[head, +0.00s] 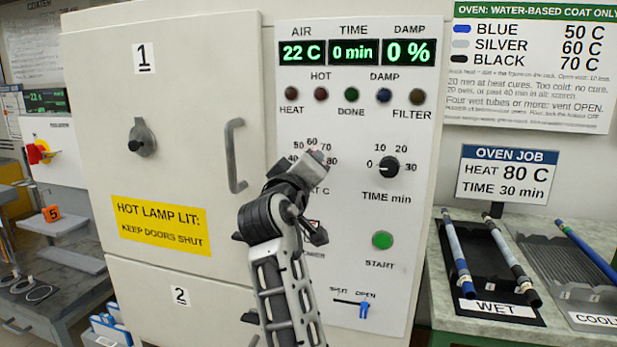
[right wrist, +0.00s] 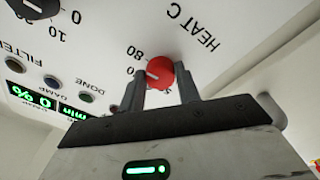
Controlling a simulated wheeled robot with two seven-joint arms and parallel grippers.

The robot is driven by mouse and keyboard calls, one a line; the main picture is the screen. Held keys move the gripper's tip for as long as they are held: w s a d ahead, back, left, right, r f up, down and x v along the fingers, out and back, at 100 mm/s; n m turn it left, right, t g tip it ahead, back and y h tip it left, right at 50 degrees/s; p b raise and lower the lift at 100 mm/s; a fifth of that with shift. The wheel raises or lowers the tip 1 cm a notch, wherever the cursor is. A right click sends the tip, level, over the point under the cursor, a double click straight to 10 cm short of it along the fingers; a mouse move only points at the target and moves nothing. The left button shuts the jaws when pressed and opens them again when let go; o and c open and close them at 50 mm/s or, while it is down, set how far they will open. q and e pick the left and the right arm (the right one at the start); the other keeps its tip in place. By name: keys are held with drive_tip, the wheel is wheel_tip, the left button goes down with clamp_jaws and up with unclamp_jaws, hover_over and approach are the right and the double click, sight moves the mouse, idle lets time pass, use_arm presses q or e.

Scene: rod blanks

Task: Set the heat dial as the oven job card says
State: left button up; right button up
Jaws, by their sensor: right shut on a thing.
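The red heat dial (right wrist: 160,68) sits on the oven panel between the fingers of my right gripper (right wrist: 161,80), which is shut on it. A pale mark shows on the dial, near the left finger; its exact setting I cannot tell. The figure 80 shows beside it. The oven job card (head: 506,174) reads HEAT 80 C, TIME 30 min. My left gripper is not in view.
The black time dial (head: 389,167) is right of the heat dial, above the green start button (head: 382,240). The displays (head: 354,52) read 22 C, 0 min, 0 %. The door handle (head: 234,155) sticks out left of my arm. A rack table with rods stands right.

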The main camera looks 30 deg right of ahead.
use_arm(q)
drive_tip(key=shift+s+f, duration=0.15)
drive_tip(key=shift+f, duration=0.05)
use_arm(e)
drive_tip(key=shift+m, duration=0.5)
drive_tip(key=o, duration=1)
drive_tip(key=shift+c, duration=0.2)
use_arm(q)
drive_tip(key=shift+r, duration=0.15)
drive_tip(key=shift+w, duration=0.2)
